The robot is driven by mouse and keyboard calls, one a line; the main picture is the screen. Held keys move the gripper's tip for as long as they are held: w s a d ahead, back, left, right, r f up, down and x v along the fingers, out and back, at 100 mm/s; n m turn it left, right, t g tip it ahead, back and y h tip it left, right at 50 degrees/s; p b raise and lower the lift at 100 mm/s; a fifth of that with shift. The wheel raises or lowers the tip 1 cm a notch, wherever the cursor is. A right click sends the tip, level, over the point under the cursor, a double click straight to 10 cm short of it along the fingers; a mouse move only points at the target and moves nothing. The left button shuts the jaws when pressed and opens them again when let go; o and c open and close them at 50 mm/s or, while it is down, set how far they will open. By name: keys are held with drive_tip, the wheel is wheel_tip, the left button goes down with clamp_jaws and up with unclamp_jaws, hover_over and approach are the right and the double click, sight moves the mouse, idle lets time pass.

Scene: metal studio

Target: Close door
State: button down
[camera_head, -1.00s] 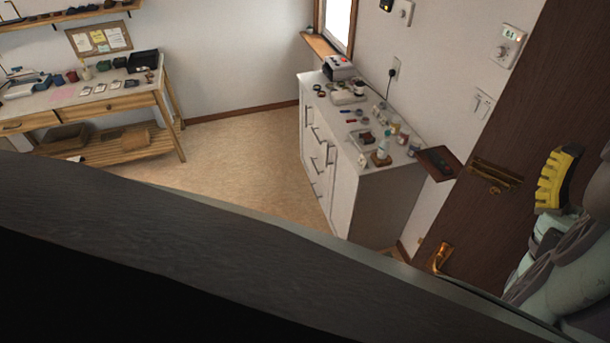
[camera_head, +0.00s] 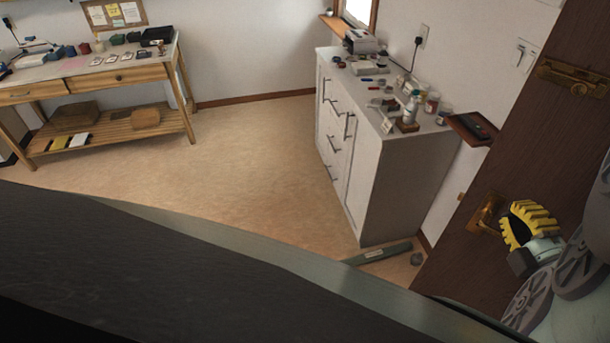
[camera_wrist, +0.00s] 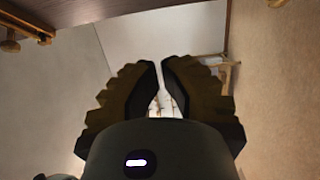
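The door (camera_head: 545,125) is a dark brown wooden panel at the right of the head view, standing open at a slant. It has a brass lever handle (camera_head: 486,214) and a brass fitting (camera_head: 572,77) above it. My gripper (camera_head: 512,232), with yellow ribbed fingers, is right beside the lever handle in the head view; I cannot tell whether they touch. In the wrist view, my gripper's fingertips (camera_wrist: 159,63) come close together with a narrow empty gap. A brass piece (camera_wrist: 24,27) shows at the upper left there, below dark wood.
A white cabinet (camera_head: 395,165) with bottles and jars on top stands left of the door. A small brown wall shelf (camera_head: 472,129) juts out between them. A green-grey bar (camera_head: 378,254) lies on the floor near the cabinet. A wooden workbench (camera_head: 120,79) stands far left. The middle floor is clear.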

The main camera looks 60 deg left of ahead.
sight(495, 165)
drive_tip(key=shift+w+d+p+x, duration=0.3)
drive_tip(key=shift+p+x, duration=0.65)
drive_tip(key=shift+x, duration=1.1)
drive_tip(key=shift+w+d+p+x, duration=0.1)
drive_tip(key=shift+w+p+x, duration=0.3)
drive_tip(key=shift+p+x, duration=1.05)
drive_tip(key=shift+w+d+p+x, duration=0.2)
drive_tip(key=shift+w+p+x, duration=0.2)
drive_tip(key=shift+x, duration=2.2)
drive_tip(key=shift+r, duration=0.1)
drive_tip(key=shift+w, duration=0.1)
